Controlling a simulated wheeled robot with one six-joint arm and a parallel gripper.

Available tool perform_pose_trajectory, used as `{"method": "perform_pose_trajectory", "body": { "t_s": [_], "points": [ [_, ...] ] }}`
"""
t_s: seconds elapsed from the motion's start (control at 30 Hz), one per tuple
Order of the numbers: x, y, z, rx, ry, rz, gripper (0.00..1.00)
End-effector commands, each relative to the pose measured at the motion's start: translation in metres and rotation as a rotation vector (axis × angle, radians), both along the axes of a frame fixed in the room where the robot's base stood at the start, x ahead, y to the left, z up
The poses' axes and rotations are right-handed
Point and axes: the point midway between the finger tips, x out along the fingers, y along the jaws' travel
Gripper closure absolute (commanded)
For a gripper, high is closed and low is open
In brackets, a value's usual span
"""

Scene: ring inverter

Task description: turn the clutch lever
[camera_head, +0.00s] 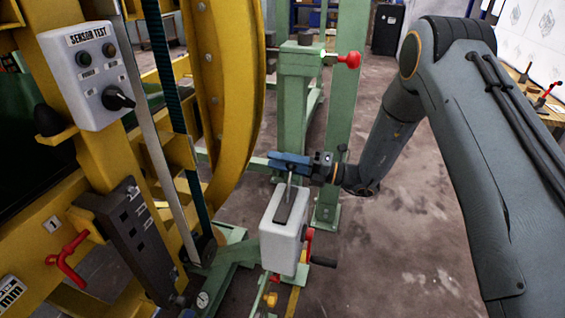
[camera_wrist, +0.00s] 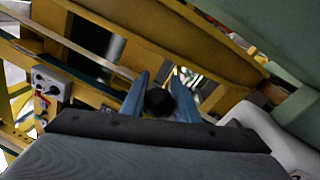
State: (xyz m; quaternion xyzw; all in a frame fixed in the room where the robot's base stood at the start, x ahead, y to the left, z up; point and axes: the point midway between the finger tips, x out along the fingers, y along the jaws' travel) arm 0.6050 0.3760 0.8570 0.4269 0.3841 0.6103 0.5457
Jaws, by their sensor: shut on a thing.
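The clutch lever (camera_head: 289,192) is a thin metal rod rising from a dark slot on top of a pale grey box (camera_head: 283,240). My gripper (camera_head: 288,160) has blue fingers and is at the lever's upper end, above the box. In the wrist view, the fingers of my gripper (camera_wrist: 156,88) stand on either side of a round black knob (camera_wrist: 158,103), and they are shut on it. In the head view the fingers hide the knob. The rod looks nearly upright.
A large yellow ring frame (camera_head: 232,80) stands to the left, with a sensor test box (camera_head: 95,75) on it. A green post (camera_head: 298,110) with a red knob (camera_head: 348,60) rises behind my gripper. A red handle (camera_head: 308,243) is on the box's right side. Floor (camera_head: 400,240) is clear at right.

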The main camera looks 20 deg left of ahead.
Motion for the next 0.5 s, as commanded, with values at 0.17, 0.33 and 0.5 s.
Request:
{"method": "perform_pose_trajectory", "body": {
  "t_s": [0.17, 0.33, 0.5],
  "points": [
    [0.0011, 0.0002, -0.0009, -0.001, 0.007, -0.002, 1.00],
    [0.0016, -0.0001, -0.0009, -0.002, 0.006, -0.003, 1.00],
    [0.0016, -0.0002, -0.0009, -0.002, 0.005, -0.003, 0.54]
  ]
}}
